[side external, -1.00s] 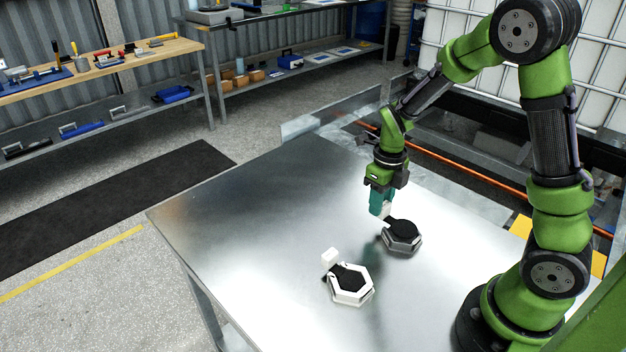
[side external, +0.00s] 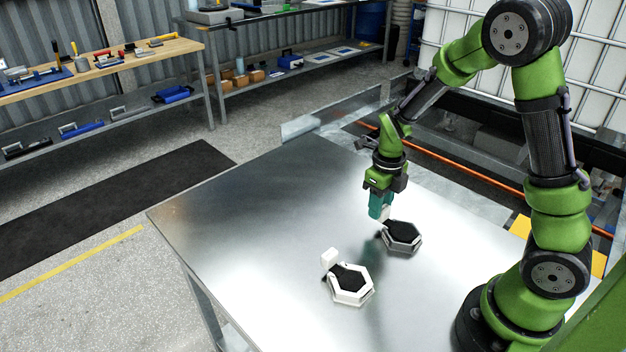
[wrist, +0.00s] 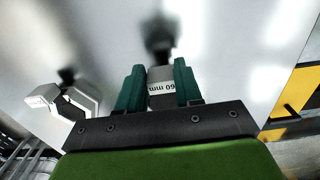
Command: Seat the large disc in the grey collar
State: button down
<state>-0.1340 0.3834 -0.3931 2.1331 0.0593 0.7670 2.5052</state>
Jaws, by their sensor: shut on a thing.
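The large disc (side external: 403,232) is black with a pale handle block. My gripper (side external: 382,214) is shut on that block, which reads "60 mm" between the teal fingers (wrist: 160,84) in the wrist view. The grey collar (side external: 404,253) is a hexagonal ring on the metal table. The disc lies low within the collar's outline, with the rim showing around it. Whether it rests fully on the bottom I cannot tell. The wrist view does not show the collar clearly.
A white hexagonal collar (side external: 352,299) holds another black disc (side external: 349,279) with a white handle block (side external: 329,257), nearer the camera. It also shows at left in the wrist view (wrist: 84,96). The metal table (side external: 250,220) is bare to the left.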

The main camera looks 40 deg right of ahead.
jog(key=shift+f, duration=0.1)
dwell(0.6)
jog(key=shift+c, duration=0.6)
grip_release()
dwell(0.3)
jog(key=shift+r, duration=4.5)
